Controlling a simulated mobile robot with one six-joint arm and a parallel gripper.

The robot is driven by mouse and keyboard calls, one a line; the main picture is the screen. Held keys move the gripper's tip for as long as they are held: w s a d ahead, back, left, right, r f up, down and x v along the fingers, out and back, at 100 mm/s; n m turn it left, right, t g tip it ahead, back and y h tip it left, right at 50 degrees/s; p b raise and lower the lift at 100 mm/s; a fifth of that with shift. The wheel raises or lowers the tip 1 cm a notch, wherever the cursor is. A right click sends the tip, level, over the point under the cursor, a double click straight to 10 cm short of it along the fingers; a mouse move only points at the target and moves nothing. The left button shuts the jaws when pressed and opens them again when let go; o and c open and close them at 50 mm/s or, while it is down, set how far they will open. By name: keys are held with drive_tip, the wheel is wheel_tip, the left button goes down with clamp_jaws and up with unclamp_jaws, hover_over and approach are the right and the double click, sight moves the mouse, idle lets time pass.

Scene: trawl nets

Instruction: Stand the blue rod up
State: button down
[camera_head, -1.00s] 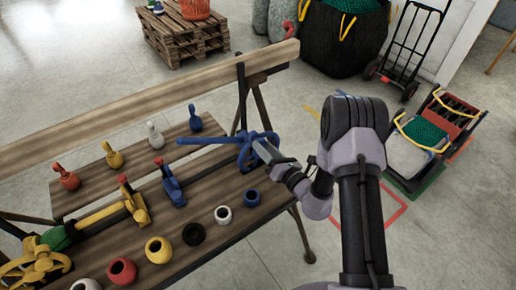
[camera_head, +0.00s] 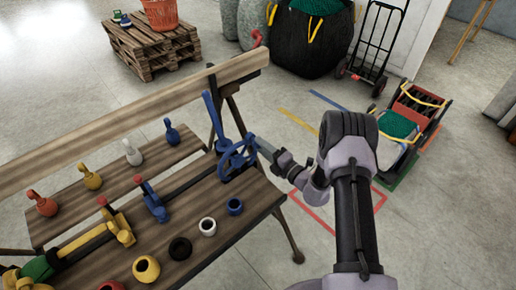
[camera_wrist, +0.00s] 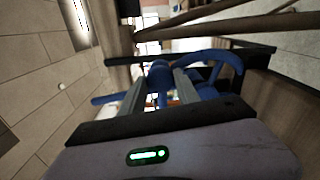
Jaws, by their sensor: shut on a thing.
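The blue rod (camera_head: 213,118) rises from a blue wheel (camera_head: 226,170) at the right end of the bench in the head view. It stands nearly upright, with its top leaning a little left. My gripper (camera_head: 258,148) reaches the wheel from the right and is shut on a blue part of it. In the wrist view, the two grey fingers of my gripper (camera_wrist: 165,90) have a blue piece between them, and the curved blue wheel rim (camera_wrist: 225,62) shows beside them. Exactly which part is gripped is partly hidden.
The wooden bench (camera_head: 190,225) bears several coloured rings in front and pegs behind. A blue clamp-like piece (camera_head: 153,203) stands left of the wheel. A long wooden beam (camera_head: 130,115) runs behind.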

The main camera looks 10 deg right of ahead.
drive_tip(key=shift+w+d+f+m, duration=0.35)
drive_tip(key=shift+d+f+m, duration=0.2)
drive_tip(key=shift+m, duration=0.25)
drive_tip(key=c, duration=0.9)
unclamp_jaws()
drive_tip(key=p+v, duration=0.2)
drive_tip(key=v, duration=1.5)
drive_tip(key=shift+s+d, duration=0.15)
drive_tip(key=shift+s, duration=0.05)
